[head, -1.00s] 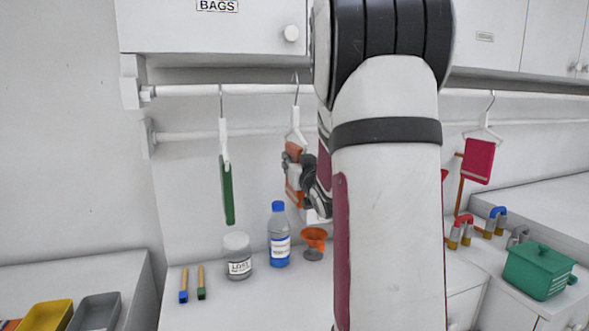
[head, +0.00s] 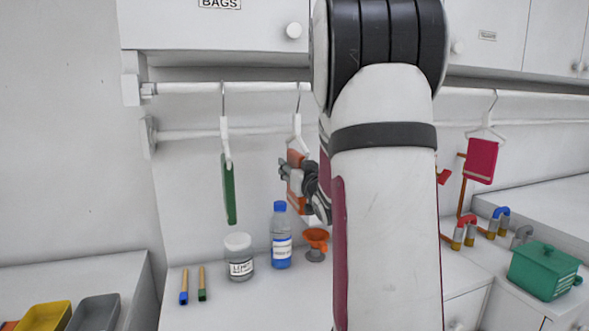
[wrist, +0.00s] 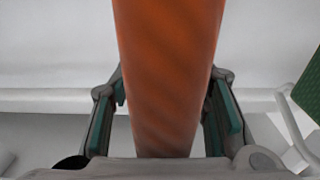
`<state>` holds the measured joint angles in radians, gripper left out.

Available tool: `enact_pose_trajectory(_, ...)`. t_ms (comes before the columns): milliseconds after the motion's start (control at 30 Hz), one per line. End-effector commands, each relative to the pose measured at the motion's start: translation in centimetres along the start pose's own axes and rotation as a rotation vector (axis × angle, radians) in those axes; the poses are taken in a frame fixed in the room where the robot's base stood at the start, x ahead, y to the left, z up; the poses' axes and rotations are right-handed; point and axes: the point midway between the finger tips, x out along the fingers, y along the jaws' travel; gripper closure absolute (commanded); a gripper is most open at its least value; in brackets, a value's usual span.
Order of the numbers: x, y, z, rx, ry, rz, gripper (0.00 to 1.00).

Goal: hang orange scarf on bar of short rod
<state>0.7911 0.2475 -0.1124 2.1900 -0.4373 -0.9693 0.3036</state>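The orange scarf (head: 296,203) hangs folded on a white hanger (head: 297,133), hooked over the upper front rod (head: 190,88). A second, lower rod (head: 185,134) runs behind it along the wall; I cannot tell which rod is the short one. My gripper (head: 285,170) is at the scarf's middle height and partly covers it. In the wrist view the scarf (wrist: 168,60) runs between the two green-padded fingers of my gripper (wrist: 172,95). The fingers are spread, with a gap visible at least on the right side. My arm hides the rods' middle.
A green cloth (head: 229,190) hangs left on another hanger, a pink cloth (head: 482,161) far right. Below stand a jar (head: 239,258), a blue-capped bottle (head: 281,245) and an orange funnel (head: 316,238). A green pot (head: 541,272) is at right. A cabinet (head: 215,27) overhangs the rods.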

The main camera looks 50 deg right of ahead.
Motion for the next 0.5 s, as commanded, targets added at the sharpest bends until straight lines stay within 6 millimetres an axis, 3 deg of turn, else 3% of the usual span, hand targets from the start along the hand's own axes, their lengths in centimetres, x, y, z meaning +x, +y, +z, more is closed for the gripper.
enact_pose_trajectory(267, -0.8, 0.0, -0.1, 0.0, 0.0, 0.001, 0.57)
enact_pose_trajectory(500, -5.1, 0.0, 0.0, 0.0, -0.001, 0.002, 0.57)
